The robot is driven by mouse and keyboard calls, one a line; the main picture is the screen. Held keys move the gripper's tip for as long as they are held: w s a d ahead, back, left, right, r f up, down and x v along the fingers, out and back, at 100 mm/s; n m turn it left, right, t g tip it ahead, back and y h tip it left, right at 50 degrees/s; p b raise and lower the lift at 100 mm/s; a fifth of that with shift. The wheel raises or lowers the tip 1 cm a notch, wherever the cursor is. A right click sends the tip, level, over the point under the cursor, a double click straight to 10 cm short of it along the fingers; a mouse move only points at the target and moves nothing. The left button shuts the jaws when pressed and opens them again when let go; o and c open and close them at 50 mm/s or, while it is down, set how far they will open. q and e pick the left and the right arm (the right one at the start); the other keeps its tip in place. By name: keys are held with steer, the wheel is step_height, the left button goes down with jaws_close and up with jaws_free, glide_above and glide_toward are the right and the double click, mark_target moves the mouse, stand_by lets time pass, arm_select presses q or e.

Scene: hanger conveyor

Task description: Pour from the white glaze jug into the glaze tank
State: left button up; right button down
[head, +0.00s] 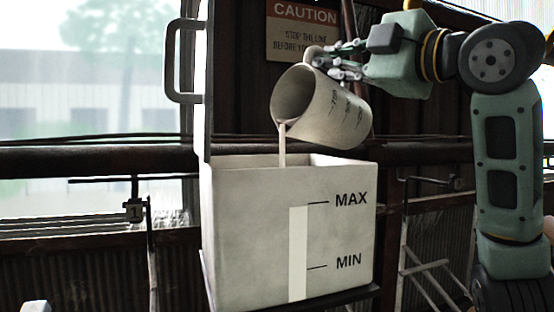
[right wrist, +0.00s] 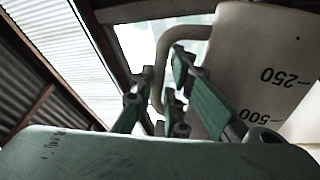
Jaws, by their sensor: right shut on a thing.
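The white glaze jug (head: 335,112) is tilted steeply, its mouth facing down and left above the tank. A thin pale stream (head: 282,145) runs from its lip into the open top of the glaze tank (head: 235,230). The tank is a white box marked MAX and MIN. A bright vertical strip on its front reaches about the MAX mark. The liquid inside is hidden by the walls. My right gripper (head: 338,66) is shut on the jug's handle. The right wrist view shows its fingers (right wrist: 165,100) at the handle, beside the jug's wall (right wrist: 255,70) with 250 and 500 marks. My left gripper does not show.
The tank's raised lid (head: 204,80) with a grey handle stands upright at its left. A dark horizontal rail (head: 90,160) runs behind the tank. A caution sign (head: 300,28) hangs on the back wall. A window fills the left side.

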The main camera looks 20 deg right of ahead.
steer(key=shift+s+a+n, duration=0.2)
steer(key=shift+a+n, duration=0.05)
steer(key=shift+n, duration=0.15)
steer(key=d+m, duration=0.1)
steer(key=m, duration=0.1)
steer(key=w+d+m+p, duration=0.1)
steer(key=m, duration=0.1)
steer(key=d+m+h, duration=0.1)
steer(key=d+m, duration=0.1)
steer(key=shift+w+r+p, duration=0.3)
steer(key=shift+r+p, duration=0.05)
steer(key=shift+p, duration=0.05)
steer(key=shift+a, duration=0.1)
steer(key=shift+f+m+b, duration=0.3)
steer(key=shift+f+m, duration=0.1)
steer(key=shift+m, duration=0.4)
steer(key=m, duration=0.1)
steer(key=d+f+m, duration=0.1)
steer(key=m+h, duration=0.1)
steer(key=m, duration=0.1)
steer(key=shift+w+d+f+b, duration=0.15)
steer(key=shift+w+f+b, duration=0.1)
steer(key=shift+w+b, duration=0.05)
